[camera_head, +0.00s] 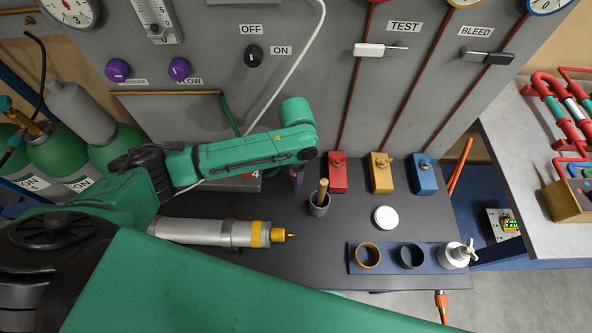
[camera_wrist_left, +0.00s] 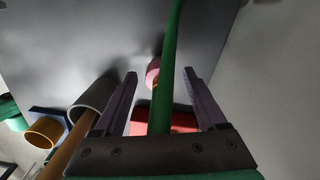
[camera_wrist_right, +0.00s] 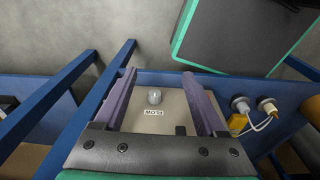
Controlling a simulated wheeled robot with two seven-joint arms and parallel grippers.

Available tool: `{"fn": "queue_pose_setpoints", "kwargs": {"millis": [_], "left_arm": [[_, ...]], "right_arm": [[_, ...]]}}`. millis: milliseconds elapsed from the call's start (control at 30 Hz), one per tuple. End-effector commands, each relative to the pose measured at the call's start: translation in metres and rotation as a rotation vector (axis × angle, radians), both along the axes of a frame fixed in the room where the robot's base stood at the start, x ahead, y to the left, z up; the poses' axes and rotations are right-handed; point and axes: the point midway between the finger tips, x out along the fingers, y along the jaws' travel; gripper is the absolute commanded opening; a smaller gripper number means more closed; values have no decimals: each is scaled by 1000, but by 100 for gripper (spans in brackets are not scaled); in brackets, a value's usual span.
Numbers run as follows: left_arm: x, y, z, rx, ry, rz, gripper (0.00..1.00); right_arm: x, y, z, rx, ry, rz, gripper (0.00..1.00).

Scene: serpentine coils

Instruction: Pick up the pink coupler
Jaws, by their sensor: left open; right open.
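The pink coupler (camera_wrist_left: 153,72) shows in the left wrist view near the tips of my left gripper (camera_wrist_left: 161,74), close to the left finger. A green hose (camera_wrist_left: 172,50) runs lengthwise between the fingers and partly covers the coupler. The jaws are open; I cannot tell whether a finger touches the coupler. In the head view my left arm hides the coupler, and only a bit of purple finger shows below the wrist at my left gripper (camera_head: 297,174). My right gripper (camera_wrist_right: 165,85) is open and empty in its wrist view, away from the coupler.
A grey cup (camera_head: 319,207) with a wooden stick stands close to my left gripper. Red (camera_head: 337,178), yellow (camera_head: 381,176) and blue (camera_head: 422,176) blocks stand along the panel. A silver cylinder (camera_head: 200,231) lies at left. A blue rack (camera_head: 388,266) holds rings.

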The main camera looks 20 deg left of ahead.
Motion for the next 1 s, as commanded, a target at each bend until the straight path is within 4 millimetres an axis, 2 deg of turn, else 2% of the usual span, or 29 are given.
{"fn": "queue_pose_setpoints", "kwargs": {"millis": [100, 300, 500, 833, 1000], "left_arm": [[0, 1, -14, 2, 0, 1, 74], [0, 1, -17, 0, -2, 0, 74], [0, 1, -16, 0, -2, 1, 0], [1, 1, -13, 1, -3, 1, 0], [2, 0, 5, -2, -5, 0, 0]], "right_arm": [[1, 0, 3, 1, -2, -1, 73], [-8, -1, 1, -2, 13, -1, 73], [-10, -1, 1, -2, 17, -2, 73], [-10, -1, 1, -3, 17, -1, 73], [-10, -2, -1, -4, 17, -1, 73]]}}
